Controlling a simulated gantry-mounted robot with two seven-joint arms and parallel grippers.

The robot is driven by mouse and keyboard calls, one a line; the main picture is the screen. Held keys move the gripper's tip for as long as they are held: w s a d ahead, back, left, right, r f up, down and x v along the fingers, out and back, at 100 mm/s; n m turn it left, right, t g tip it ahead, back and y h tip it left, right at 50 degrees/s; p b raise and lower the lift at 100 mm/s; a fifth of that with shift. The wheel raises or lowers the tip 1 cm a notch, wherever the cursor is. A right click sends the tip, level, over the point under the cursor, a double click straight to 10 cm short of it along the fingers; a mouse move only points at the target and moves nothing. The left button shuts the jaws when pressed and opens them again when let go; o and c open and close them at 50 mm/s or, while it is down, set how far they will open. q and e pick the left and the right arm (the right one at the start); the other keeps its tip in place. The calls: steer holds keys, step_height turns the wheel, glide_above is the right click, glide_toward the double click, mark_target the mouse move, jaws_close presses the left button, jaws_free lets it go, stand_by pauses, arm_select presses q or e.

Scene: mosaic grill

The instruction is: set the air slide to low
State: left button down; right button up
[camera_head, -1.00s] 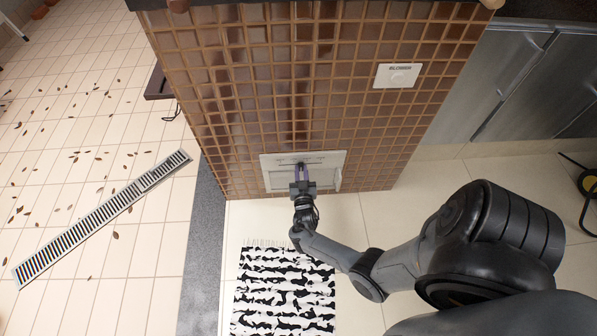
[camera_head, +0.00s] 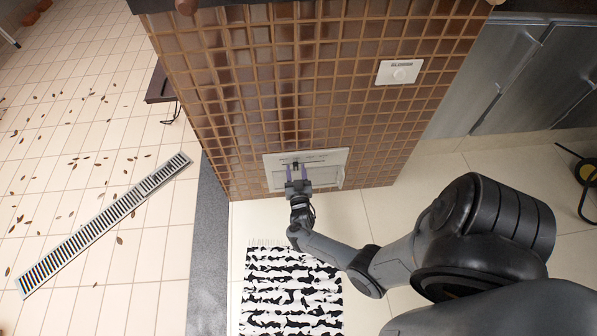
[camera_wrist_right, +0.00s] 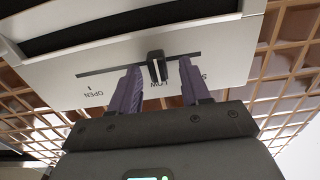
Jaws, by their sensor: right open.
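The air slide's dark knob (camera_wrist_right: 156,64) stands in a thin slot on the pale panel (camera_wrist_right: 215,75) in the right wrist view. The panel also shows low on the tiled wall in the head view (camera_head: 333,158). The upside-down labels read OPEN at left, LOW in the middle, and one starting with S at right, partly hidden. The knob stands at the LOW label. My right gripper (camera_wrist_right: 158,84) is open, its purple fingers apart on either side of the knob; it shows in the head view (camera_head: 297,172). My left gripper is out of view.
A blower plate (camera_head: 399,72) with a round knob is higher on the brown tiled wall (camera_head: 270,90). A black-and-white mat (camera_head: 292,290) lies on the floor below the panel. A long drain grate (camera_head: 105,222) crosses the leaf-strewn floor at left.

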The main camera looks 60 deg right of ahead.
steer(key=shift+s, duration=0.3)
steer(key=shift+s+a+p, duration=0.2)
steer(key=shift+p, duration=0.1)
steer(key=p+v, duration=0.3)
steer(key=v, duration=0.7)
steer(key=shift+w+a, duration=0.15)
steer(key=shift+w, duration=0.05)
